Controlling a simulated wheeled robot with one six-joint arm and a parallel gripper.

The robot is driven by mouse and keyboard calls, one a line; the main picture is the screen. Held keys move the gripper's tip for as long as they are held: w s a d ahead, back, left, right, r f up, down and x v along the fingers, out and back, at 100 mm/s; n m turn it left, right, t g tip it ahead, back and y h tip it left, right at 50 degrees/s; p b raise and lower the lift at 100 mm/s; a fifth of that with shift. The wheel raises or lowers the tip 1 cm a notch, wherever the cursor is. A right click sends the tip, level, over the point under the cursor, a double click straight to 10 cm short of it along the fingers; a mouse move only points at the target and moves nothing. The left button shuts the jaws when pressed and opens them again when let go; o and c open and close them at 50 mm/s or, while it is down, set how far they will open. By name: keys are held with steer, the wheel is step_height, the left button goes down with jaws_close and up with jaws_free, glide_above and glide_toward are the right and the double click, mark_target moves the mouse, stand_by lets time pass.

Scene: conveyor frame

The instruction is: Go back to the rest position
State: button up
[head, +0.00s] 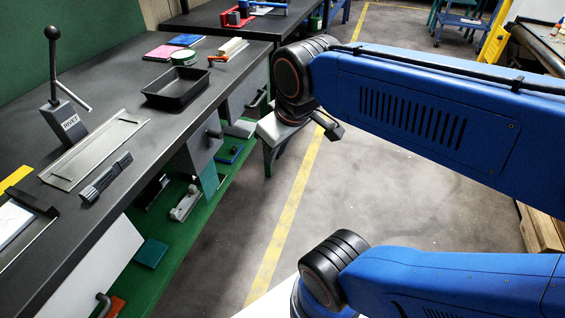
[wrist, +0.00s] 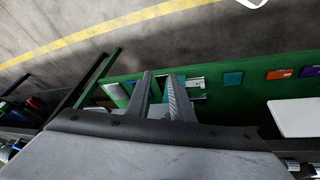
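My gripper (wrist: 161,82) shows in the wrist view with its two grey fingers apart and a clear gap between them. Nothing is held in the gap; the green lower shelf shows beyond it. In the head view my blue arm reaches in from the right, and its wrist end hangs over the aisle side of the workbench (head: 215,95), near the bench's front edge. The fingers are hard to make out there against the dark bench parts.
On the bench stand a rivet press (head: 62,118), a metal plate (head: 95,150), a dark flashlight-like tool (head: 105,178), a black tray (head: 177,88) and a green tape roll (head: 185,58). Below is a green shelf (head: 165,255) with small parts. The grey floor (head: 370,205) is open.

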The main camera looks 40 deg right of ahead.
steer(key=s+f+m, duration=0.2)
steer(key=shift+s+f, duration=0.15)
steer(key=shift+f, duration=0.2)
